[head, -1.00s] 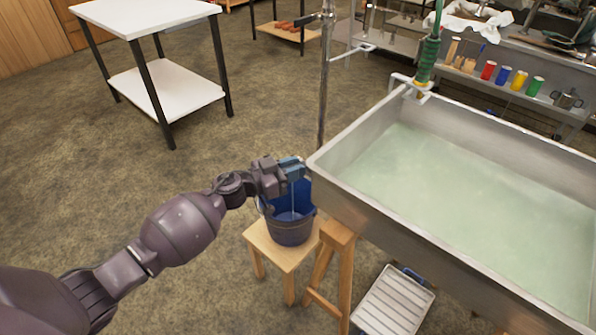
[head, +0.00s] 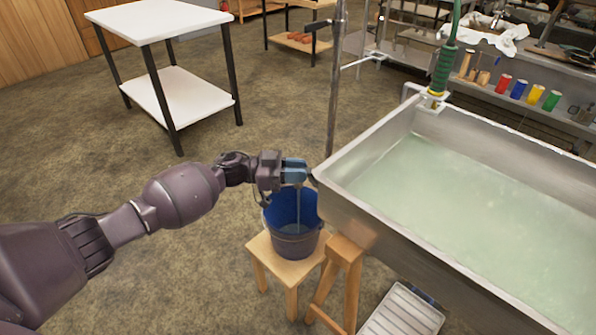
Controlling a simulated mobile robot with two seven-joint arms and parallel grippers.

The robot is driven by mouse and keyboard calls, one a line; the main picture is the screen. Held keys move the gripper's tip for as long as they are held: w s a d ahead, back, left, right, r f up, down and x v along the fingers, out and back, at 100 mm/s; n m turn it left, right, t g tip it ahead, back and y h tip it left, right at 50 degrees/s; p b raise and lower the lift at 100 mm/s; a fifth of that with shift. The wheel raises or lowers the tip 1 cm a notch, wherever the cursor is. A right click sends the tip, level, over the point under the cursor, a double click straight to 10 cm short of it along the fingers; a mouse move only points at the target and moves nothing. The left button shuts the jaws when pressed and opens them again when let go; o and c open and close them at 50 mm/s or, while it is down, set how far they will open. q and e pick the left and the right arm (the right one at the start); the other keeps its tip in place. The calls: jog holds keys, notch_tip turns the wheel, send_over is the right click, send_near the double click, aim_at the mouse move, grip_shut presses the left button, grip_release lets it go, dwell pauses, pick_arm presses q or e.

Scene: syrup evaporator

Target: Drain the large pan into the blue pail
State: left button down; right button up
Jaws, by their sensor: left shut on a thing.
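The large pan (head: 365,215) is a wide metal trough holding pale greenish liquid (head: 480,200). The blue pail (head: 293,240) stands upright on a small wooden stool (head: 272,262), below the pan's near left corner. A thin pale stream (head: 299,207) falls into the pail. My left gripper (head: 296,172), with blue-grey fingers, is above the pail beside that corner. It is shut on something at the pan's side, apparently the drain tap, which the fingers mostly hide. The pail's liquid level cannot be made out. My right gripper is out of view.
A wooden trestle leg (head: 345,255) under the pan stands close beside the stool. A slatted white tray (head: 405,312) lies on the floor. A green hose (head: 445,68) meets the pan's far rim. A white-topped table (head: 160,18) stands at back left; the floor between is clear.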

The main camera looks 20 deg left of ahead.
pick_arm(q)
jog(key=shift+f, duration=0.1)
jog(key=c, duration=1)
grip_release()
jog(key=shift+o, duration=0.2)
jog(key=v, duration=1.1)
jog(key=shift+p, duration=0.45)
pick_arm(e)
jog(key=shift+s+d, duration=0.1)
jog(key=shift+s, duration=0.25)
